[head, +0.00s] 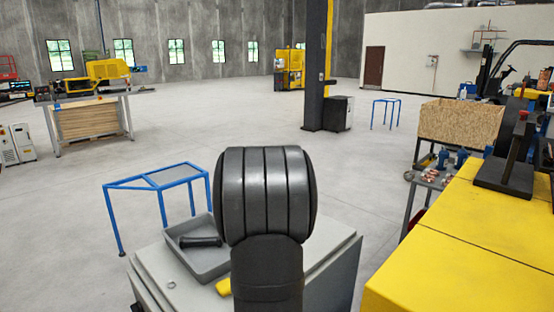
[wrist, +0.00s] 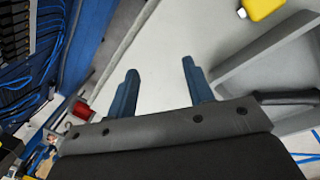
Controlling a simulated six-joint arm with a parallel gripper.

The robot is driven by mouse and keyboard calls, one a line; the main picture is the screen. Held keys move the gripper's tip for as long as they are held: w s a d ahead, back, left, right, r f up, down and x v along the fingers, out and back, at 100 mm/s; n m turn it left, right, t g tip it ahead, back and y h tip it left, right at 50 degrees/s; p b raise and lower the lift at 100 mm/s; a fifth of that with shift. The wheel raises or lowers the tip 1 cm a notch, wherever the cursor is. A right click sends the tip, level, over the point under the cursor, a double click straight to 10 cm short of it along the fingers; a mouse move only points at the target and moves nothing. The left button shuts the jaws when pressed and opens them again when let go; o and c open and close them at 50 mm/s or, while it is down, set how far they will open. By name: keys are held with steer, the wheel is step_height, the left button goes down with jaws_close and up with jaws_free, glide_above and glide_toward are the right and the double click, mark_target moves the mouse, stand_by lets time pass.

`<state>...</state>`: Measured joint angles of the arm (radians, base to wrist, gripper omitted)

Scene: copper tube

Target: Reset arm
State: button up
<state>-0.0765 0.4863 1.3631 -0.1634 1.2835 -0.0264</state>
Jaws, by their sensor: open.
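My gripper (wrist: 157,88) shows in the wrist view with its two blue-grey fingers apart and nothing between them. It is over a pale surface. In the head view my own dark arm links fill the centre and the gripper itself cannot be made out. No copper tube can be clearly identified in either view.
A grey tray (head: 207,262) with a dark cylindrical object (head: 200,242) sits on a light grey cabinet (head: 329,265). A yellow item (head: 223,287) lies beside the tray. A blue-framed stand (head: 167,177) is behind. A yellow-topped bench (head: 460,260) is at right; open floor lies beyond.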

steer(key=s+d+m+g, duration=0.1)
steer(key=s+d+m, duration=0.4)
steer(key=s+m, duration=0.3)
steer(key=shift+d+f, duration=0.15)
steer(key=shift+f, duration=0.15)
